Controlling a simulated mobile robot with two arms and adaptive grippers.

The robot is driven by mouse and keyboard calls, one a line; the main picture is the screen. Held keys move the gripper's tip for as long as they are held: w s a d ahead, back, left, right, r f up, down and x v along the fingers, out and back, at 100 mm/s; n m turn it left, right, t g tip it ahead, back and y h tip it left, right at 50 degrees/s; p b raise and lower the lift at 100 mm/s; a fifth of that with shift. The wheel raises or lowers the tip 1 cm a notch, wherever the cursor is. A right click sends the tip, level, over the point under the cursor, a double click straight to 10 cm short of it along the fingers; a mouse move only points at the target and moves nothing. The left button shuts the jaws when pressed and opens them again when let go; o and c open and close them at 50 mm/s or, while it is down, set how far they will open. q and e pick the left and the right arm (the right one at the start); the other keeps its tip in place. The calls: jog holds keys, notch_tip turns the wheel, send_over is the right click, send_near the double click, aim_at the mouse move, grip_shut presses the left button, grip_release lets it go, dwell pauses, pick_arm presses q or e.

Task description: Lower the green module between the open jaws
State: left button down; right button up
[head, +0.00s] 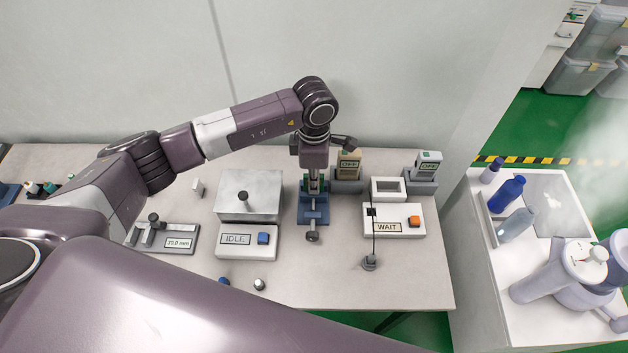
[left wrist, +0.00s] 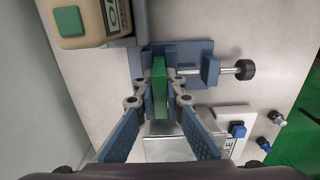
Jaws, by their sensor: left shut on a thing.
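My left gripper (head: 314,184) is over the blue vise (head: 314,216) near the middle of the bench. In the left wrist view its two fingers (left wrist: 160,90) are shut on the narrow green module (left wrist: 160,100), one on each side. The module appears between the jaws of the blue vise (left wrist: 211,70) in that view. I cannot tell how deep it sits or whether it touches a jaw. The vise's screw and dark knob (left wrist: 244,69) point right there. The gripper hides most of the module in the head view.
A tester reading IDLE (head: 236,253) with a metal plate stands left of the vise. A WAIT tester (head: 411,233) and two OFF units (head: 349,172) (head: 428,172) stand right. A gauge (head: 165,238) reads 30.0 mm. The bench front right (head: 415,290) is clear.

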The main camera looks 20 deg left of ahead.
pick_arm(q)
jog(key=c, duration=2)
grip_release()
jog(key=shift+o, duration=0.3)
jog(key=shift+f, duration=0.1)
notch_tip(320, 180, up, 12)
jog(key=shift+r, duration=0.1)
